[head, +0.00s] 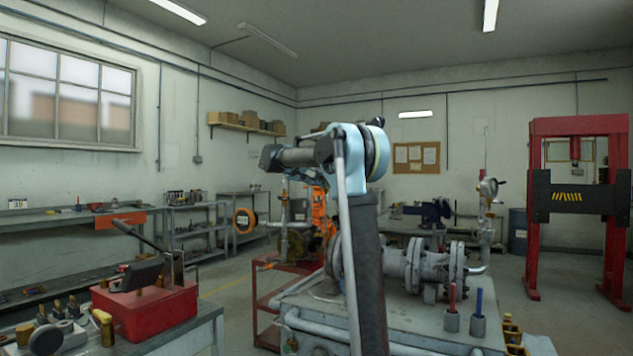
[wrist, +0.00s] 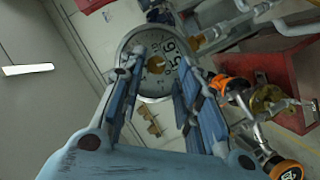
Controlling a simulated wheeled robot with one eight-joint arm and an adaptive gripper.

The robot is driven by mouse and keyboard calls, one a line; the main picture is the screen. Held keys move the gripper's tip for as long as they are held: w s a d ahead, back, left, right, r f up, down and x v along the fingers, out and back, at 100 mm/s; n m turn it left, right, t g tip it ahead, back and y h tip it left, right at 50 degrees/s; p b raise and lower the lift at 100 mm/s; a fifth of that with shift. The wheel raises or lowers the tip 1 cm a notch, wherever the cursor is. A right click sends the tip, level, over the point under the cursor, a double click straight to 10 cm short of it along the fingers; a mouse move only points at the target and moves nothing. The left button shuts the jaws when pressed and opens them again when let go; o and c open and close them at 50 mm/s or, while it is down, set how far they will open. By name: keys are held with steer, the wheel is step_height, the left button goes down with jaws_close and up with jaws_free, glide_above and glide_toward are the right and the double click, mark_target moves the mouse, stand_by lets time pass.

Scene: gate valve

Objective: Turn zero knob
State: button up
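A round grey-rimmed gauge (wrist: 148,82) with dark numbers on a pale face fills the upper middle of the wrist view. A small brass-coloured piece (wrist: 155,64) shows near the middle of its face; I cannot tell whether this is the zero knob. My gripper (wrist: 157,76) is open, with one blue-and-dark finger on each side of the gauge in the picture. Nothing is visibly held between the fingers. I cannot tell whether either fingertip touches the gauge. In the head view my arm stands in front of the scene and the fingers cannot be made out.
Orange-rimmed fittings (wrist: 218,83) and a red cabinet (wrist: 278,62) lie right of my fingers in the wrist view. In the head view, a flanged valve and pipe assembly (head: 412,264) sits on a grey bench, and a red toolbox (head: 150,305) is at left.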

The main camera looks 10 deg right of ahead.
steer(key=shift+s+d, duration=0.15)
steer(key=v, duration=1.2)
